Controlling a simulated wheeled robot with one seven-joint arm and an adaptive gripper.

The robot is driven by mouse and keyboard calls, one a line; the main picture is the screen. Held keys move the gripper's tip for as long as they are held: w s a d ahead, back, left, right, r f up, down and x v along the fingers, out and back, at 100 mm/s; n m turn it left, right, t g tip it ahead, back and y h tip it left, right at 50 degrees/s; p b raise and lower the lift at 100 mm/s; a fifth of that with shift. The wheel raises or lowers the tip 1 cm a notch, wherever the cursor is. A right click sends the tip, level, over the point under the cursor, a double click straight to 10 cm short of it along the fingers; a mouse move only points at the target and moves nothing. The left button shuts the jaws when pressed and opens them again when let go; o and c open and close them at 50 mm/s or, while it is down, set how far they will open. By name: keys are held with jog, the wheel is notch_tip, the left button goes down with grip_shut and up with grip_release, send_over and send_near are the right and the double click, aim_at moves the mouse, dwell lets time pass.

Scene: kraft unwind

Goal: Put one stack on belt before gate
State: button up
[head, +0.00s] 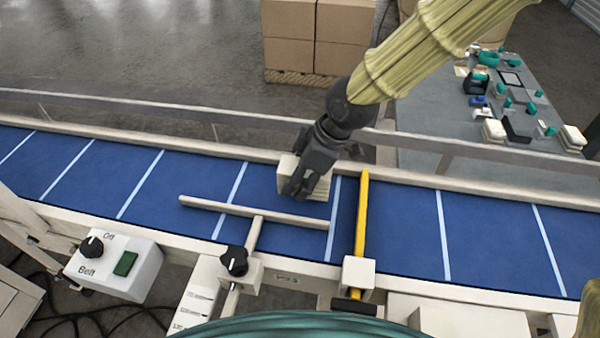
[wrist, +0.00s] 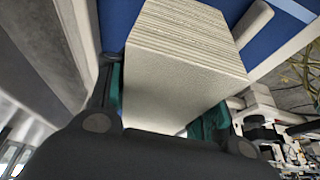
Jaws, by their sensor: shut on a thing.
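The stack (wrist: 185,60) is a cream block of many thin layers, and it fills the middle of the wrist view. In the head view the stack (head: 291,170) is at the blue belt (head: 400,215), partly hidden by my gripper. My gripper (head: 305,185) is shut on the stack, with a finger on each side; the teal finger pads show in the wrist view. The yellow gate bar (head: 361,215) crosses the belt just right of the stack. I cannot tell whether the stack touches the belt surface.
A cream guide bar (head: 255,212) lies over the belt on the near side of the stack. A belt control box (head: 115,265) with a knob and green button stands at the left front. A grey table (head: 430,120) with several small items is at the back right. Cartons (head: 318,35) stand behind the rail (head: 130,108).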

jog(key=shift+w+p, duration=0.4)
jog(key=shift+w, duration=0.9)
notch_tip(320, 180, down, 3)
jog(key=shift+f+p, duration=0.2)
jog(key=shift+p, duration=0.5)
jog(key=shift+d+f, duration=0.1)
jog(key=shift+f, duration=0.05)
jog(key=shift+f, duration=0.3)
jog(key=o, duration=1)
jog(key=shift+s, duration=0.1)
jog(key=shift+c, duration=0.2)
jog(key=shift+o, duration=0.6)
jog(key=shift+f, duration=0.15)
